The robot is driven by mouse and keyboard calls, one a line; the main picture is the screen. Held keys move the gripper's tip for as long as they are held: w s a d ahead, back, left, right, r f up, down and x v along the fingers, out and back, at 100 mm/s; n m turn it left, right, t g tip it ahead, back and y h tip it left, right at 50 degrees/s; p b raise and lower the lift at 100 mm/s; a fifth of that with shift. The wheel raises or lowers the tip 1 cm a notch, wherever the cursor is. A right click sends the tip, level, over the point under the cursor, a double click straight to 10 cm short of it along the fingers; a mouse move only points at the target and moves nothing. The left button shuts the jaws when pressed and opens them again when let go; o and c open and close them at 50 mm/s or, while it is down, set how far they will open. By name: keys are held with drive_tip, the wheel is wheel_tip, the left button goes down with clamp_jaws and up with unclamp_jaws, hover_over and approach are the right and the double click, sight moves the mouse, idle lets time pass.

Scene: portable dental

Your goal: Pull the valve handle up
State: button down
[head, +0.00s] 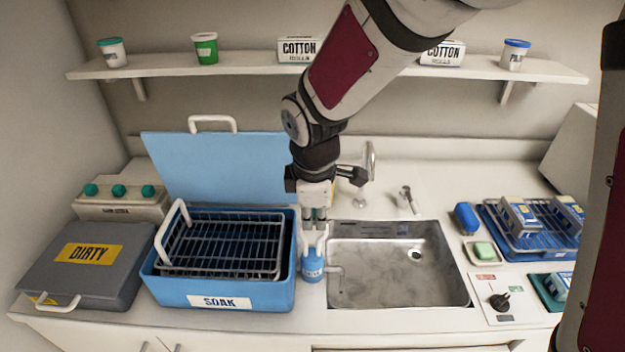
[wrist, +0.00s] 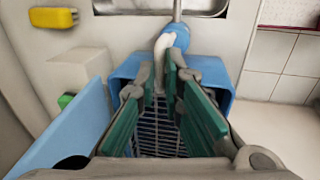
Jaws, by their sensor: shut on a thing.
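The valve (head: 312,268) is a small blue body with a white label and a grey spout, standing between the blue soak tub and the sink. Its white handle (head: 311,238) rises from the top. In the wrist view the white handle (wrist: 160,58) bends out from the blue valve body (wrist: 177,37) and runs down between the green finger pads. My gripper (head: 315,220) is above the valve, pointing down, with its fingers shut on the handle; it also shows in the wrist view (wrist: 163,90). The fingers hide part of the handle.
The soak tub (head: 158,288) holds a wire rack (head: 222,232), with its blue lid (head: 220,165) upright behind. The steel sink (head: 385,280) lies right. A grey DIRTY box (head: 85,268) is at left.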

drive_tip(key=shift+r, duration=0.65)
drive_tip(key=c, duration=1.7)
unclamp_jaws()
drive_tip(key=shift+f, duration=0.15)
wheel_tip(320, 180, up, 12)
drive_tip(key=s, duration=0.2)
drive_tip(key=shift+s, duration=0.15)
drive_tip(key=shift+f, duration=0.1)
